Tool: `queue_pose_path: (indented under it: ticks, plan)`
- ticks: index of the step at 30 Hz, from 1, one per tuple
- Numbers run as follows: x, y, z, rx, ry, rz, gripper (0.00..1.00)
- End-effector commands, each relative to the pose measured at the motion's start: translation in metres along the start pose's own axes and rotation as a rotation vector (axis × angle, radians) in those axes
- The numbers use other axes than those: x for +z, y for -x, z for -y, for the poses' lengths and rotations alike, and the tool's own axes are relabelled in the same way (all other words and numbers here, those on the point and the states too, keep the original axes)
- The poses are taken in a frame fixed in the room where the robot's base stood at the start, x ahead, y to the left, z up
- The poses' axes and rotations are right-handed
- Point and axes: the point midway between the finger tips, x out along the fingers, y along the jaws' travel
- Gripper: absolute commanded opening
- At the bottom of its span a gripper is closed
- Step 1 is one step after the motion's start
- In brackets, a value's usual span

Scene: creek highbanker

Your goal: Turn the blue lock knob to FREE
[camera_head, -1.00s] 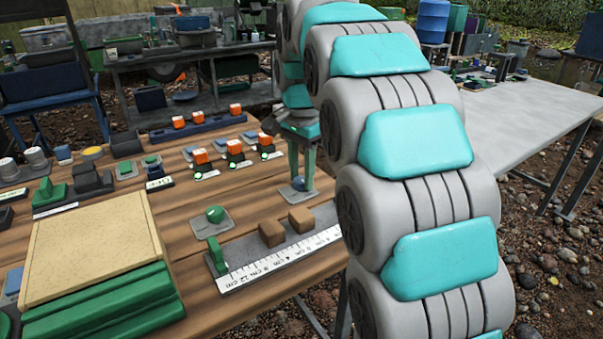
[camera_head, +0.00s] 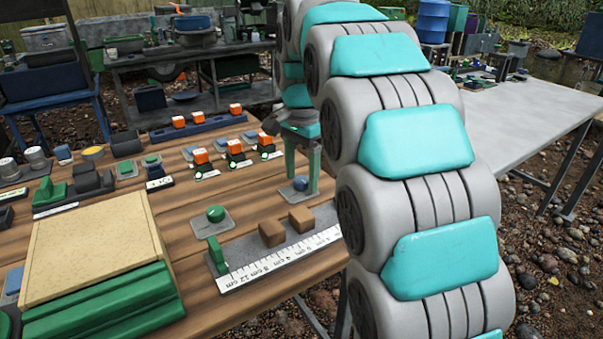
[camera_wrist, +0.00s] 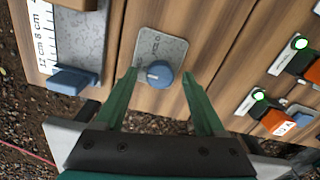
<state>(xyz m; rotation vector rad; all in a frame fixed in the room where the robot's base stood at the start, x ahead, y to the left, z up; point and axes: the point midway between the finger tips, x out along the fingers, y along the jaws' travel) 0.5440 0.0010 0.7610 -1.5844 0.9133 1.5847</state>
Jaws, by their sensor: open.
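The blue lock knob (camera_wrist: 159,74) sits on a grey plate (camera_wrist: 172,47) on the wooden bench. In the wrist view a small pale mark on it points left. The lettering on the plate is too small to read. My gripper (camera_wrist: 159,76) is open, with one green finger on each side of the knob and a visible gap to each. In the head view the knob (camera_head: 301,183) shows between and just below the fingertips, partly covered by them. I cannot tell how far down its sides the fingertips reach.
In the wrist view a blue block (camera_wrist: 72,82) beside a scale lies left of the knob, and orange switches (camera_wrist: 276,122) lie right. In the head view a green knob (camera_head: 215,213) and brown blocks (camera_head: 272,233) stand nearer on the bench.

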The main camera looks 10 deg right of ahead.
Motion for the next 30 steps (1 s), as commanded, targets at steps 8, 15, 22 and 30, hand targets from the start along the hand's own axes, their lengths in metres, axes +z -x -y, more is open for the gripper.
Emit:
queue_pose_path:
  ticks: [8,15,22,30]
  plan:
    - [0.0,0.011,0.0,0.001,0.0,0.001,0.72]
    - [-0.001,0.038,0.001,0.0,0.0,0.0,0.72]
    - [0.0,0.072,0.001,0.0,0.0,0.0,0.72]
    - [0.0,0.078,0.0,-0.001,0.0,-0.001,0.72]
